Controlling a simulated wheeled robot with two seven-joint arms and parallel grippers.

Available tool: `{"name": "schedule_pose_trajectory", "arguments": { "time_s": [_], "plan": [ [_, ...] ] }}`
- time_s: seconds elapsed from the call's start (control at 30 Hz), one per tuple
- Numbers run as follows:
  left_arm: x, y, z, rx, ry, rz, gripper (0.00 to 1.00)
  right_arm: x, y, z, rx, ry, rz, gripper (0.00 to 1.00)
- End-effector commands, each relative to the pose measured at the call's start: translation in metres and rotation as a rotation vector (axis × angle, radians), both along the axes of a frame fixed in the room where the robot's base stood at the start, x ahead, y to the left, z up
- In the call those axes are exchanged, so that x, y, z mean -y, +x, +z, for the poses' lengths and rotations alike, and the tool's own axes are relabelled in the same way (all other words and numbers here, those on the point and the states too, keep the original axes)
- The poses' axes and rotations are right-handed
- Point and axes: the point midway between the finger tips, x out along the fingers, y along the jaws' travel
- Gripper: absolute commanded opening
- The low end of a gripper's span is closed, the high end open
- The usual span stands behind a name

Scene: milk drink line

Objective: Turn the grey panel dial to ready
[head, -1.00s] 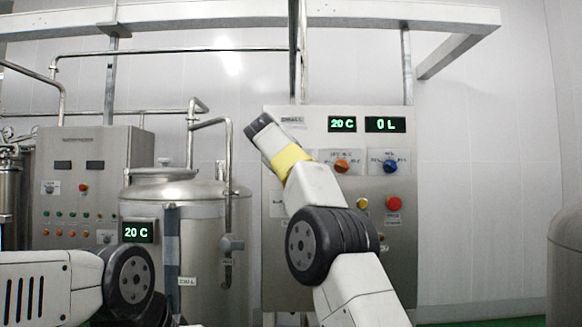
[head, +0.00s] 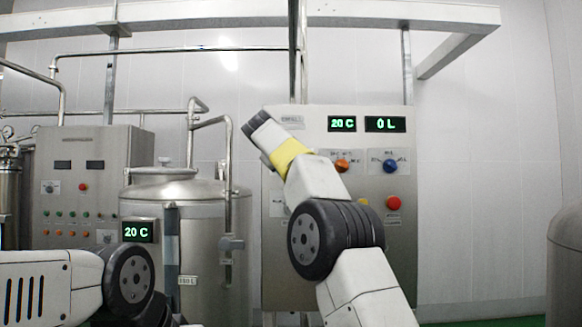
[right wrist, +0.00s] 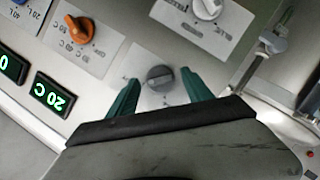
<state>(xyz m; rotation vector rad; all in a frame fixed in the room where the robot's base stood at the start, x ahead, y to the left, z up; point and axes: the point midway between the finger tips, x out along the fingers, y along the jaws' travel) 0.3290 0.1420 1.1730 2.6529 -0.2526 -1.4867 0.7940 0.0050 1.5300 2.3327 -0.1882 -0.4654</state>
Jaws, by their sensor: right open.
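The grey dial (right wrist: 160,78) sits on a pale label plate on the metal panel in the right wrist view. My right gripper (right wrist: 158,83) is open, with one green finger on each side of the dial and a visible gap to it. Whether the fingertips reach down around the dial's sides is hard to tell. In the head view my right arm reaches up in front of the panel (head: 274,250) and hides the grey dial and the gripper. My left arm comes in at the lower left, but its gripper is out of view.
The panel also has an orange dial (right wrist: 76,28), a white dial (right wrist: 207,8), a blue dial (head: 390,166), a red button (head: 393,202) and green displays reading 20 C (head: 342,124) and 0 L (head: 385,124). A steel tank (head: 200,200) stands left of the panel.

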Motion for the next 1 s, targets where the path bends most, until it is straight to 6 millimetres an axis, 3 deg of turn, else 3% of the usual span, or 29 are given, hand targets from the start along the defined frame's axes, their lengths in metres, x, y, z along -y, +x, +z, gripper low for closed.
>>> {"name": "schedule_pose_trajectory", "arguments": {
  "time_s": [0.3,0.43,1.0],
  "plan": [
    [0.000,0.000,0.000,0.000,0.000,0.000,0.36,-0.013,-0.046,0.013,-0.001,0.000,0.002,0.59],
    [0.000,0.000,0.000,0.000,0.000,0.000,0.36,-0.017,-0.058,0.016,-0.002,0.001,0.002,0.59],
    [0.000,0.000,0.000,0.000,0.000,0.000,0.36,-0.017,-0.062,0.017,-0.002,0.002,0.000,0.59]
  ]
}}
